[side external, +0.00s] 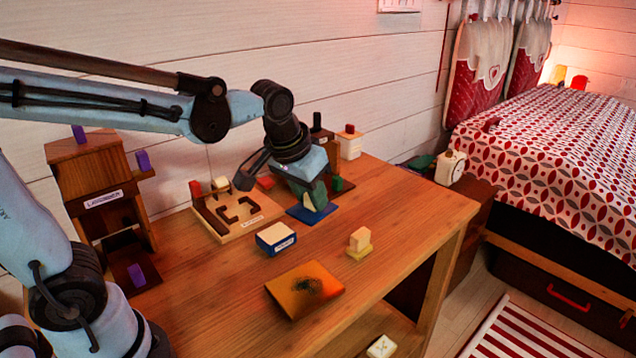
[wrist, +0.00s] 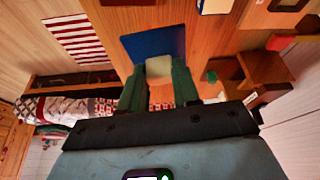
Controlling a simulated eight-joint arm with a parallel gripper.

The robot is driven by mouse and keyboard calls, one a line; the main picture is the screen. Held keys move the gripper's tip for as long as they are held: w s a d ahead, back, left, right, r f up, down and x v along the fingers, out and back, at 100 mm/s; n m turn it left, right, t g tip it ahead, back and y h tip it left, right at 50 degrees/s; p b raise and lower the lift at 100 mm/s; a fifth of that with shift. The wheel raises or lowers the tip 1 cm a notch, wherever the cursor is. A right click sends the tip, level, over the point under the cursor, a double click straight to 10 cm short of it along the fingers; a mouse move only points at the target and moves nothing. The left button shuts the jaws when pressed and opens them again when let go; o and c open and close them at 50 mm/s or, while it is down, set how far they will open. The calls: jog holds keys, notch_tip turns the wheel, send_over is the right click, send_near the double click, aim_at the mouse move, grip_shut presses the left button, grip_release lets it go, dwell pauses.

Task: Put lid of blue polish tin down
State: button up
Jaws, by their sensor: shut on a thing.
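The lid (side external: 318,217) is a flat blue square with a cream knob (side external: 309,203) on top. My gripper (side external: 311,198) points down, with its green fingers shut on the knob. In the wrist view, the knob (wrist: 158,67) sits between the fingers and the blue plate of the lid (wrist: 150,45) spreads beyond them. The lid is at or just above the wooden table; I cannot tell if it touches. The tin (side external: 276,239), a cream box with a blue edge and a label, stands apart from it, to the front left.
A wooden tray (side external: 238,220) with dark pieces lies left of the lid. Small blocks and a cream box (side external: 350,146) stand behind. The table front is mostly clear.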

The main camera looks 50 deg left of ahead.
jog(key=w+f+n+y, duration=0.1)
jog(key=w+f+n, duration=0.2)
jog(key=w, duration=0.7)
jog(key=w+a+f, duration=0.1)
jog(key=a+f, duration=0.1)
jog(key=a, duration=0.1)
jog(key=w+a+f, duration=0.1)
jog(key=a+f, duration=0.1)
jog(key=a, duration=0.2)
jog(key=w+a+f, duration=0.1)
jog(key=a+f, duration=0.2)
jog(key=a, duration=0.1)
jog(key=shift+w+a, duration=0.1)
jog(key=shift+w, duration=0.15)
jog(key=shift+f, duration=2.05)
jog(key=shift+f, duration=0.15)
jog(key=o, duration=1)
